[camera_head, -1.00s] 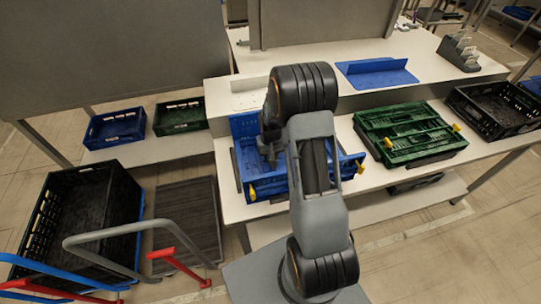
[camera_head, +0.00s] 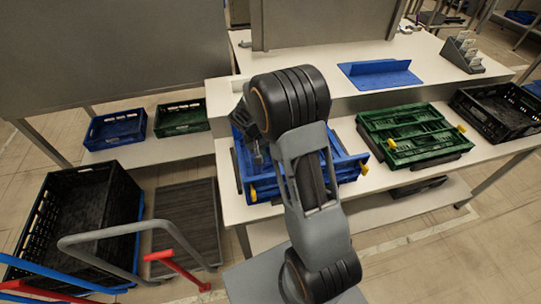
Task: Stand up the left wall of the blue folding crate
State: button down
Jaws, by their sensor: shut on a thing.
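The blue folding crate (camera_head: 346,172) sits on the white table in the middle, partly covered by my arm. Yellow latches show at its front left and right corners. Its left side (camera_head: 242,172) shows beside my gripper; my arm hides much of the back and the inside. My gripper (camera_head: 257,158) points down at the crate's left side and is shut on what appears to be the left wall. The fingertips are small and dark, and the exact contact and the wall's tilt are hard to see.
A folded green crate (camera_head: 412,136) lies to the right, with a black crate (camera_head: 497,110) beyond it. A blue panel piece (camera_head: 379,75) and a grey holder (camera_head: 462,55) are on the raised shelf behind. A large black crate (camera_head: 72,220) stands at left.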

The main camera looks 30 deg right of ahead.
jog(key=a+r+h+b, duration=0.1)
jog(key=a+h, duration=0.1)
jog(key=w+a+r+g+h+b, duration=0.1)
jog(key=a+r+h, duration=0.1)
jog(key=a+r+h+b, duration=0.1)
jog(key=a+r+h, duration=0.1)
jog(key=h, duration=0.1)
jog(key=shift+w+a+b, duration=0.2)
jog(key=shift+a+b, duration=0.15)
jog(key=shift+a, duration=0.05)
jog(key=shift+w+a+f+b, duration=0.15)
jog(key=shift+a+b, duration=0.1)
jog(key=shift+a, duration=1)
jog(key=shift+w+a+r+b, duration=0.1)
jog(key=shift+w+a+b, duration=0.1)
jog(key=shift+a, duration=1.05)
jog(key=shift+s, duration=0.1)
jog(key=c, duration=1)
grip_release()
jog(key=shift+f, duration=0.1)
jog(key=shift+o, duration=0.2)
